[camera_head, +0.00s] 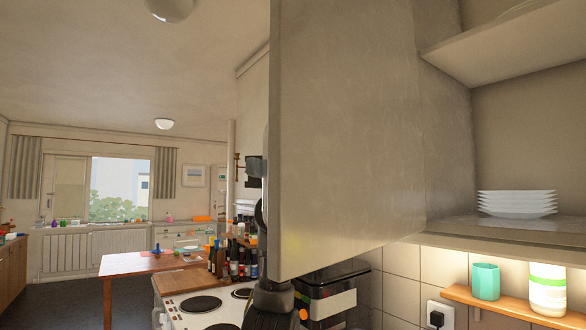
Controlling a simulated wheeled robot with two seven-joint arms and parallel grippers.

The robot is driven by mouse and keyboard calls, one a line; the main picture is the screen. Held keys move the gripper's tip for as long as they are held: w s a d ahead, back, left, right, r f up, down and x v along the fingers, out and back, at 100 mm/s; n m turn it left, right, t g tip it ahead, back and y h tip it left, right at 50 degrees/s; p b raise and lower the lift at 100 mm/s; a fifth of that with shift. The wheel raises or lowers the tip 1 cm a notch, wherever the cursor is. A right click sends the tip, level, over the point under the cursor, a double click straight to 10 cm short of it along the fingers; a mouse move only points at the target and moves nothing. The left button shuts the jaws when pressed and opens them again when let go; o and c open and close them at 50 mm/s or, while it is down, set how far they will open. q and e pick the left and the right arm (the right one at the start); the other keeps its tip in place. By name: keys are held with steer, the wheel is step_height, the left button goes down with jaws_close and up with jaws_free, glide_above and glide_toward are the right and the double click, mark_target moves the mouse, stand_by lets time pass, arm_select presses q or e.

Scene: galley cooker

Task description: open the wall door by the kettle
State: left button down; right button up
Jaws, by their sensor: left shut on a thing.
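The wall door (345,140) is a plain grey-beige cupboard panel, swung well out from its cupboard (520,130). Its inner face is toward me and the shelves at the right stand exposed. My left gripper (262,215) is at the door's free left edge, shut on the door, probably by a handle on the outer face. The door hides most of the gripper and the grip itself; dark parts of my arm show below the door. My right gripper is not in view. I cannot make out a kettle for certain.
White plates (517,204) are stacked in the cupboard. Below, a small wooden shelf (515,305) holds a teal cup (486,281) and a striped jar (547,289). A black appliance (332,290), bottles (232,262) and a white cooker (188,312) stand under the door. Open floor lies left.

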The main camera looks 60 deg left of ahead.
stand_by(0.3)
arm_select(q)
steer(key=c, duration=1.4)
jaws_free()
steer(key=shift+o, duration=0.2)
steer(key=shift+w+a, duration=0.1)
steer(key=v, duration=1)
steer(key=shift+w+a, duration=0.2)
steer(key=shift+w, duration=0.05)
